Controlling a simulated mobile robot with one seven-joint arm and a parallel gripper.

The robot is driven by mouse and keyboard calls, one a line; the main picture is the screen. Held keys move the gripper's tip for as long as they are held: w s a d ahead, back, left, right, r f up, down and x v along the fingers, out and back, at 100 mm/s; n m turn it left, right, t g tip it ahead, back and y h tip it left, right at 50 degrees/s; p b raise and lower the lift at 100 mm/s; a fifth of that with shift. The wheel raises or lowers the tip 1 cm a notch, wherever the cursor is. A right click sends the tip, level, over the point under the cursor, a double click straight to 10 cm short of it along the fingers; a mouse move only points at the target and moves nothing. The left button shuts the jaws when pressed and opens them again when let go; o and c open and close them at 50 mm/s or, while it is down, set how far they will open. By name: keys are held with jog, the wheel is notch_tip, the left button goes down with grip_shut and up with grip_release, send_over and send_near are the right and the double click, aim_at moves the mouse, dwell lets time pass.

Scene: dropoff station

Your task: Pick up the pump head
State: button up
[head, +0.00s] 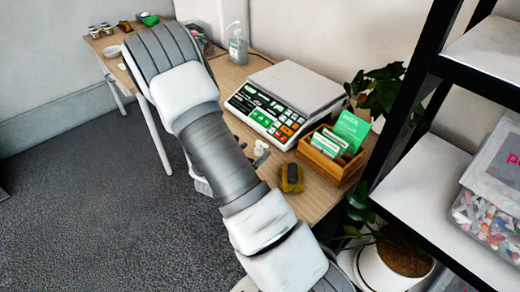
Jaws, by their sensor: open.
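A small white piece, which looks like the pump head (261,146), lies on the wooden table (318,203) in front of the scale. Grey finger-like parts of my gripper (257,158) show just beside it, at the right edge of my arm. Most of my gripper is hidden behind my arm, and I cannot tell whether it touches the white piece. A clear bottle with a pump top (237,43) stands upright near the wall.
A scale (290,88) fills the table's middle. A yellow and black object (291,178) and a wooden box of green cards (332,165) are close on the right. A black-framed shelf (430,190) and potted plant (395,262) stand at right.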

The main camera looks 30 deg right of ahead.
aim_at(260, 145)
jog(key=shift+b+x, duration=0.4)
jog(key=shift+x, duration=2.75)
jog(key=shift+w+r, duration=0.1)
jog(key=shift+r, duration=0.05)
jog(key=shift+c, duration=0.3)
jog(key=c, duration=1.3)
jog(key=shift+r, duration=0.1)
jog(key=shift+c, duration=0.2)
